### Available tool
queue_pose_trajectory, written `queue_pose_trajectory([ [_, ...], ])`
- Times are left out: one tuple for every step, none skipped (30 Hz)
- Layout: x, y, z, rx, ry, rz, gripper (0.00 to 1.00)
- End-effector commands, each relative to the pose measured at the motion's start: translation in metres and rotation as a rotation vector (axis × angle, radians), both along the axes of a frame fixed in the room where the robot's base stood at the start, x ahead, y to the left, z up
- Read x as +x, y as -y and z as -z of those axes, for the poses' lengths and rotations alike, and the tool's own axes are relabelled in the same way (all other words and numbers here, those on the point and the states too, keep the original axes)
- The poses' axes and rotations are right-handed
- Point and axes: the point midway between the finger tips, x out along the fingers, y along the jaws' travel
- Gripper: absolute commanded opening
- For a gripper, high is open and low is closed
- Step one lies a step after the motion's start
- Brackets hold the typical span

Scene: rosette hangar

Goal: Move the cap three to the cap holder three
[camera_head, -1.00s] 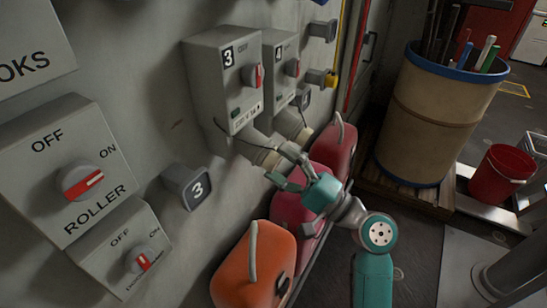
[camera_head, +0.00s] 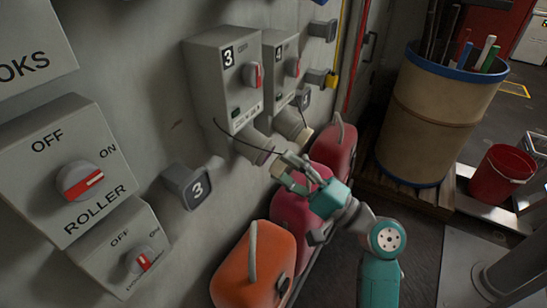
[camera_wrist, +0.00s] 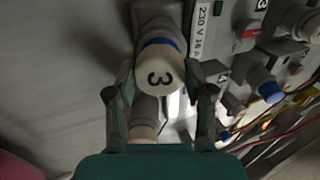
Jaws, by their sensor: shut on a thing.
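Cap three (camera_head: 278,169) is a small pale cap between the fingertips of my gripper (camera_head: 286,166). In the wrist view cap three (camera_wrist: 160,77) shows a black 3, with a finger of my gripper (camera_wrist: 158,96) on either side. My gripper is shut on it, just in front of and below the outlet of socket box 3 (camera_head: 221,83). A thin dark cord runs from the box towards the cap. Cap holder three (camera_head: 187,187) is a dark grey wall block marked 3, left of and below the box. It looks empty and stands apart from my gripper.
Socket box 4 (camera_head: 279,72) and its outlet (camera_head: 294,125) stand close beside. Red and orange canisters (camera_head: 262,265) stand below along the wall. The roller switch box (camera_head: 70,165) is at the left. A bin of rods (camera_head: 437,115) stands at the right.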

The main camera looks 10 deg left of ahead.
Motion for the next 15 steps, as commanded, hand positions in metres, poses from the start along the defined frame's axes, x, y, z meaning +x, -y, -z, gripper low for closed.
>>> queue_pose_trajectory([
  [0.000,0.002,0.001,0.000,0.000,0.001,0.00],
  [-0.001,0.003,0.001,0.000,0.000,0.001,0.00],
  [-0.001,0.004,0.001,0.000,0.000,0.001,0.00],
  [-0.002,0.005,0.002,0.000,0.000,0.001,0.00],
  [-0.002,0.006,0.002,0.000,0.000,0.001,0.00],
  [-0.002,0.007,0.002,0.001,0.000,0.001,0.00],
  [-0.003,0.008,0.003,0.001,0.000,0.001,0.00],
  [-0.003,0.009,0.003,0.001,0.000,0.000,0.00],
  [-0.004,0.010,0.003,0.001,0.000,0.000,0.00],
  [-0.004,0.011,0.004,0.001,0.000,0.000,0.00],
  [-0.004,0.011,0.004,0.001,0.000,0.000,0.00],
  [-0.005,0.013,0.005,0.001,0.001,0.000,0.00],
  [-0.005,0.014,0.005,0.001,0.001,0.000,0.00],
  [-0.005,0.015,0.005,0.001,0.001,0.000,0.00],
  [-0.006,0.016,0.006,0.000,0.001,0.000,0.00],
])
